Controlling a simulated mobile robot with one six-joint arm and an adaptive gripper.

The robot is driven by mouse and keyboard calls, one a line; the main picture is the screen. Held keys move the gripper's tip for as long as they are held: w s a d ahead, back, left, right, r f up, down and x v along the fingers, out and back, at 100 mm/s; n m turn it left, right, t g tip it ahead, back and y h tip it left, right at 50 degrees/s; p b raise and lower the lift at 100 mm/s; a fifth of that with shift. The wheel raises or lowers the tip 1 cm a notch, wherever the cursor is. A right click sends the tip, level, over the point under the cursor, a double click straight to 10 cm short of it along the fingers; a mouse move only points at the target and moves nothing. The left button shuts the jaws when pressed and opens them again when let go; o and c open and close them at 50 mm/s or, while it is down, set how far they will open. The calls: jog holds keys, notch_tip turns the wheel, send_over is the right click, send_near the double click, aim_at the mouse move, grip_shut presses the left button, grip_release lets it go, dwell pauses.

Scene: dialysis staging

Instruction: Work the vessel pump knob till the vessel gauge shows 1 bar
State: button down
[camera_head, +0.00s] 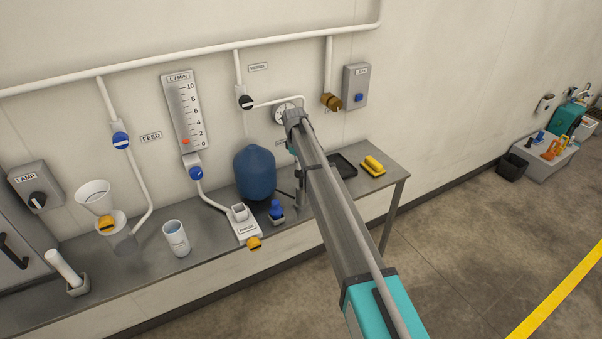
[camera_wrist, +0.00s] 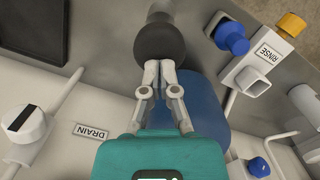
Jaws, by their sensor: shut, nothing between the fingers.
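A dark, rounded pump knob (camera_wrist: 160,42) stands at the top middle of the wrist view. My gripper (camera_wrist: 159,64) is shut and empty, its fingertips against or just in front of the knob's lower edge in the picture; I cannot tell if they touch. The blue vessel (camera_wrist: 198,105) is behind the fingers, and it stands on the bench in the head view (camera_head: 254,172). A round white gauge (camera_head: 281,110) on the wall is partly covered by my arm, and its reading is not legible. My gripper and the knob are largely hidden by my arm in the head view.
A blue-knobbed piece (camera_head: 276,210) and the rinse fitting (camera_head: 240,213) stand close to the vessel. A black tray (camera_head: 342,166) and a yellow item (camera_head: 372,166) lie on the bench's right part. A black valve (camera_head: 245,102) is on the wall above the vessel.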

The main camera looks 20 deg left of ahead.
aim_at(297, 172)
jog(key=shift+f, duration=0.1)
notch_tip(297, 172, down, 5)
jog(key=b, duration=0.5)
jog(key=shift+r, duration=0.2)
jog(key=shift+w+a+r+p, duration=0.2)
jog(key=shift+a+r+p, duration=0.15)
jog(key=shift+a, duration=0.1)
jog(key=shift+w+a+r, duration=0.15)
jog(key=shift+a, duration=0.85)
